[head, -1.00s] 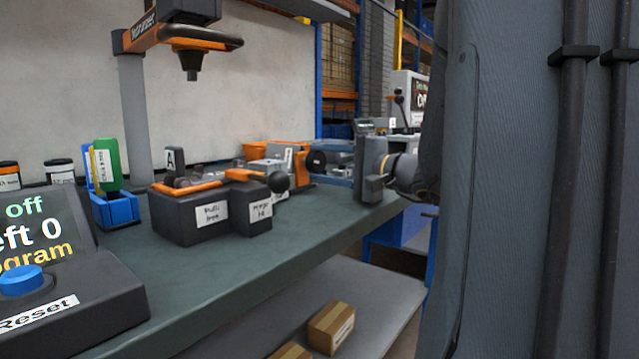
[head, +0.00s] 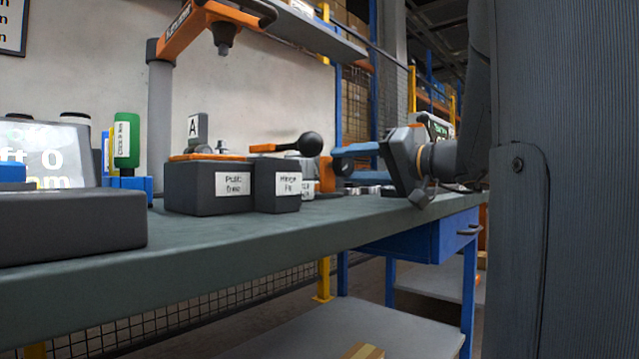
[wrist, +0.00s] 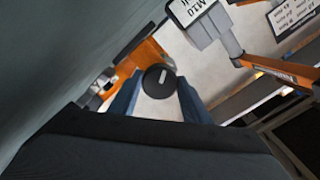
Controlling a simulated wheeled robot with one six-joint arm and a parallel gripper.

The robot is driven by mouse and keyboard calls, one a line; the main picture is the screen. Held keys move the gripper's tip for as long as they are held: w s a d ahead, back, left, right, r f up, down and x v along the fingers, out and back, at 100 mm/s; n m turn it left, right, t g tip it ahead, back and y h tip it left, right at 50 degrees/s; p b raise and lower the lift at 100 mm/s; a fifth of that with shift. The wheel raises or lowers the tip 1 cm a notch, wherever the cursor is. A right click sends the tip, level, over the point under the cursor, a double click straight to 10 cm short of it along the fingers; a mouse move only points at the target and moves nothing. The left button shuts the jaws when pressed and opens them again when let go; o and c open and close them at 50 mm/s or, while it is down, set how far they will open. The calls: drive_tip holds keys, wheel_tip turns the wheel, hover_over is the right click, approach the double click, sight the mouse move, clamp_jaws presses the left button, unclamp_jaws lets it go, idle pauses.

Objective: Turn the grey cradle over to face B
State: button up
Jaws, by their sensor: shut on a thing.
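A dark grey block fixture (head: 195,192) with an orange top edge stands on the bench; I take it to hold the grey cradle, whose body I cannot clearly make out. An upright plate marked A (head: 194,128) rises behind it. A black ball on a lever (head: 310,144) sticks out to its right. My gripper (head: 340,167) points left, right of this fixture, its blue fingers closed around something. In the wrist view a dark round knob (wrist: 158,80) with a pale mark lies between the fingers, with orange behind it. I cannot tell whether the knob belongs to the cradle.
A blue holder with a green bottle (head: 126,145) stands left of the fixture, beyond a dark reset box (head: 70,225). An orange overhead arm (head: 215,25) hangs above. The bench front (head: 260,235) is clear. Blue drawers (head: 425,240) hang below at right.

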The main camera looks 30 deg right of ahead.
drive_tip(key=shift+f+n+b, duration=0.1)
drive_tip(key=shift+n+b, duration=0.4)
drive_tip(key=shift+b, duration=0.15)
drive_tip(key=o, duration=1)
drive_tip(key=shift+o, duration=0.2)
drive_tip(key=shift+p+v, duration=1.7)
drive_tip(key=shift+v, duration=2.2)
